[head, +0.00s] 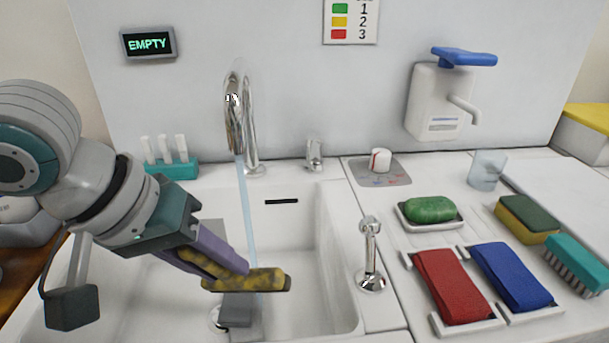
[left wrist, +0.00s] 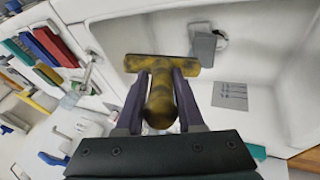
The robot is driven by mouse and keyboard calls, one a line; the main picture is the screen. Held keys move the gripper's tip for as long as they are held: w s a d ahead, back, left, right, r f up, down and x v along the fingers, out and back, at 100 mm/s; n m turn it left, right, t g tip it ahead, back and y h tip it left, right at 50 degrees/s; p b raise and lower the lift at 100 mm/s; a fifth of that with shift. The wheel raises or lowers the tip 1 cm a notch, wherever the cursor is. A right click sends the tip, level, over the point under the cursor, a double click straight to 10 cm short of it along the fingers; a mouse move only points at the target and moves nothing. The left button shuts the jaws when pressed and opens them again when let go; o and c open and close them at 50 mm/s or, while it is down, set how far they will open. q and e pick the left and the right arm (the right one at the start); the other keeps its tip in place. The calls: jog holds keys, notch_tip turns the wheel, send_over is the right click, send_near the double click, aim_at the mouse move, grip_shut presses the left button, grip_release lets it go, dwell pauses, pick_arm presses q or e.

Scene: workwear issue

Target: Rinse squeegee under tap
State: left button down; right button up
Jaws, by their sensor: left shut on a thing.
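My left gripper (head: 222,262) is shut on the handle of a yellow squeegee with dark patches (head: 258,280). The squeegee is held over the sink basin, its crosswise head beyond the fingertips. In the left wrist view the squeegee (left wrist: 162,105) shows as a T shape between the purple fingers. The chrome tap (head: 236,115) is running. Its thin stream of water (head: 247,205) comes down to the squeegee head in the head view. The white sink (head: 315,265) lies under both. My right gripper is not in view.
A grey block (head: 237,312) stands low in the sink by the drain. A small chrome spout (head: 370,255) rises at the sink's right edge. Right of it lie a red cloth (head: 452,285), a blue cloth (head: 514,277), and green soap (head: 430,209). A sign (head: 147,44) reads EMPTY.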

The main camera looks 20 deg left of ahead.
pick_arm(q)
jog(key=w+a+f+b, duration=0.2)
jog(key=w+a+b, duration=0.2)
jog(key=w+b, duration=0.3)
jog(key=shift+w+a+f+b, duration=0.15)
jog(key=shift+w+a+b, duration=0.2)
jog(key=shift+w, duration=1.75)
jog(key=shift+d, duration=0.15)
jog(key=shift+w+d+p, duration=0.2)
jog(key=shift+d+p, duration=0.3)
jog(key=shift+p, duration=0.05)
jog(key=shift+a, duration=0.1)
jog(key=shift+s+a+p, duration=0.25)
jog(key=shift+a+p, duration=0.25)
jog(key=shift+p, duration=0.05)
